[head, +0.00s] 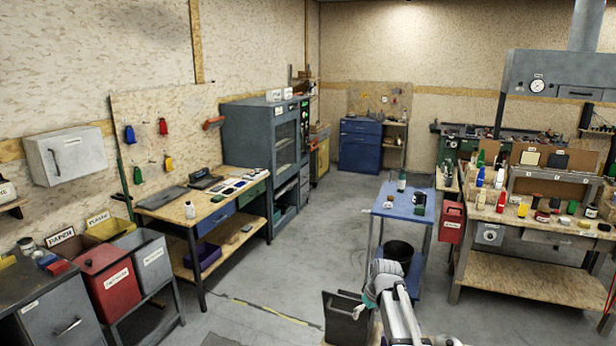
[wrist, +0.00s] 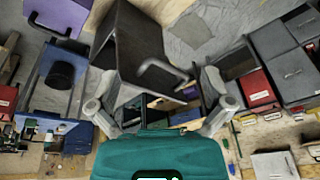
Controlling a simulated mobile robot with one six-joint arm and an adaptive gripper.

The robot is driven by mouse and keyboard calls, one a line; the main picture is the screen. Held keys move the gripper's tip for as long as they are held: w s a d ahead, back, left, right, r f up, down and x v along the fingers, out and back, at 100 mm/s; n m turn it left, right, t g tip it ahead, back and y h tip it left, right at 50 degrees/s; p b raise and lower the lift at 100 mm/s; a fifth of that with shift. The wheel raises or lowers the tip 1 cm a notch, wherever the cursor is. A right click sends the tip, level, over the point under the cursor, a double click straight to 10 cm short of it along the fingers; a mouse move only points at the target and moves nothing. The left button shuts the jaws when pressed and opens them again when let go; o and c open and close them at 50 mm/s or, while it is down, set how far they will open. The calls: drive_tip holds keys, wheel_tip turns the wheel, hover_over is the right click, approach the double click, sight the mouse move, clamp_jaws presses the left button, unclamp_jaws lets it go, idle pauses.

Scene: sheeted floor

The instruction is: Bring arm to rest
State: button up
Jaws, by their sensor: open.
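My arm rises from the bottom of the head view, right of centre. My gripper (head: 372,288) is at its far end, beside a dark open bin. In the wrist view my gripper (wrist: 156,90) shows its two pale fingers spread wide, with nothing held between them. A teal body part of mine fills the bottom middle of the wrist view. The wrist picture is upside down. The fingertips' exact distance from the dark bin (wrist: 130,50) cannot be told.
The dark bin (head: 345,318) stands close by my arm. A blue trolley (head: 405,210) with a black bucket (head: 398,255) is just beyond. A workbench (head: 540,280) stands right, a desk (head: 230,210) and red bin (head: 108,285) left. The grey floor (head: 300,265) between is open.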

drive_tip(key=s+f+m+g+h+b, duration=0.1)
drive_tip(key=s+f+m+b, duration=0.1)
drive_tip(key=s+f+b, duration=0.4)
drive_tip(key=s+f+m+g+b, duration=0.1)
drive_tip(key=s+f+b, duration=0.6)
drive_tip(key=s, duration=0.7)
wheel_tip(320, 180, down, 2)
drive_tip(key=shift+a+f+m+h, duration=0.15)
drive_tip(key=shift+a+m+h, duration=0.2)
drive_tip(key=shift+m, duration=0.55)
